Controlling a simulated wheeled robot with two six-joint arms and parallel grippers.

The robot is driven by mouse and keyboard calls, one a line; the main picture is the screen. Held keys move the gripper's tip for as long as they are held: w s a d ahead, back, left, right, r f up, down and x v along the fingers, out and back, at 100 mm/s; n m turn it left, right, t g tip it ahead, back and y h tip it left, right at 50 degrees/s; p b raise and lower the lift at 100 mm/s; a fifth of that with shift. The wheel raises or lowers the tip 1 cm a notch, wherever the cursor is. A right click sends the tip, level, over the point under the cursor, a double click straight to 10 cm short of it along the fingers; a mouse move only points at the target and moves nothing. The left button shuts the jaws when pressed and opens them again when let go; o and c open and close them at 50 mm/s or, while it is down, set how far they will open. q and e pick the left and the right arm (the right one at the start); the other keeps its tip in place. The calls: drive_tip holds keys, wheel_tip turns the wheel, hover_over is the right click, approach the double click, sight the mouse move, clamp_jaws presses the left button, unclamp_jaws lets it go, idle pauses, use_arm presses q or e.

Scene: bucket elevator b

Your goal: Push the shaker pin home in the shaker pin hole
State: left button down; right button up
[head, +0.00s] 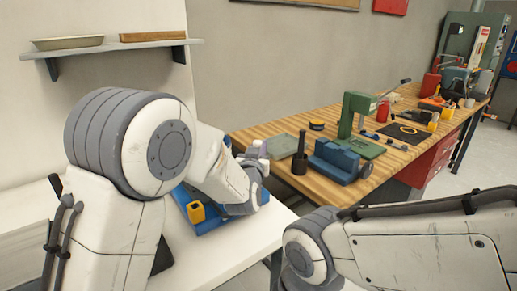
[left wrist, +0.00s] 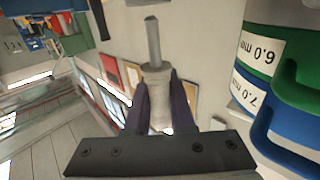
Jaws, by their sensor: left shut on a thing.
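My left gripper (head: 255,158) is above the far edge of the white table, its wrist hiding part of what lies below. In the left wrist view, its two dark fingers (left wrist: 157,85) are shut on a grey pin (left wrist: 158,95), taken to be the shaker pin. The pin has a thick body and a thinner shaft that sticks out past the fingertips, apparently free at its end. In the head view only a small pale piece shows at the fingers. I cannot make out the shaker pin hole. My right arm crosses the lower right; its gripper is out of the picture.
A blue object (head: 207,224) with a yellow block (head: 197,212) sits on the white table (head: 228,258) below my left wrist. Green (left wrist: 295,85) and blue (left wrist: 265,120) labelled parts stand close right of the pin. A wooden bench (head: 290,185) behind holds a green press (head: 357,108) and a blue vise (head: 336,160).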

drive_tip(key=shift+f+b, duration=1.05)
idle(2.0)
drive_tip(key=shift+r, duration=0.15)
drive_tip(key=shift+f+b, duration=0.6)
drive_tip(key=shift+f, duration=0.15)
idle(2.0)
drive_tip(key=shift+f+b, duration=0.3)
drive_tip(key=shift+r, duration=0.15)
drive_tip(key=shift+r, duration=0.15)
drive_tip(key=shift+f, duration=0.4)
idle(1.0)
